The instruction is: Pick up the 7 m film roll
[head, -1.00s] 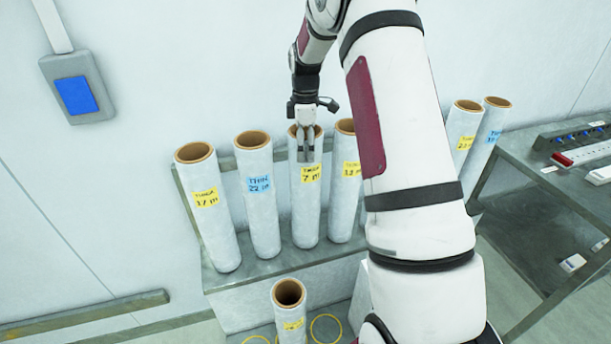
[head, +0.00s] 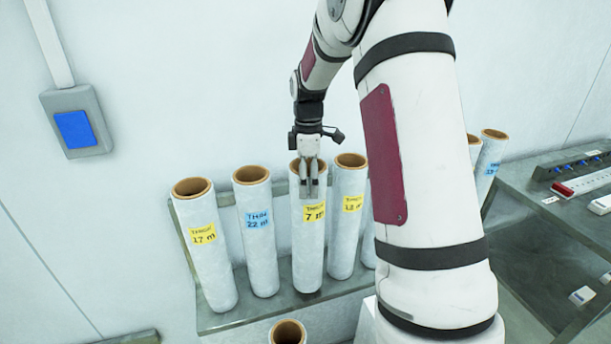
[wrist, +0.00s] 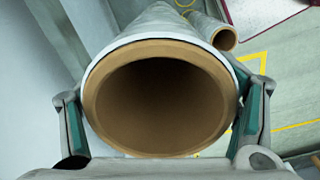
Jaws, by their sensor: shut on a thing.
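The 7 m film roll (head: 308,235) is a pale upright tube with a brown core and a yellow label. It is in the rack between the 22 m and 12 m rolls. My gripper (head: 308,178) points down at its top rim and is shut on it. In the wrist view one finger lies on each side of the roll (wrist: 160,55), and I look into its open core. A dark patch shows under its foot; I cannot tell whether it is clear of the shelf.
The roll marked 17 m (head: 208,250), the blue-labelled 22 m roll (head: 260,245) and the 12 m roll (head: 348,225) stand close by. Another roll (head: 288,333) stands in front, below the shelf (head: 240,315). A grey table (head: 540,240) is at the right.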

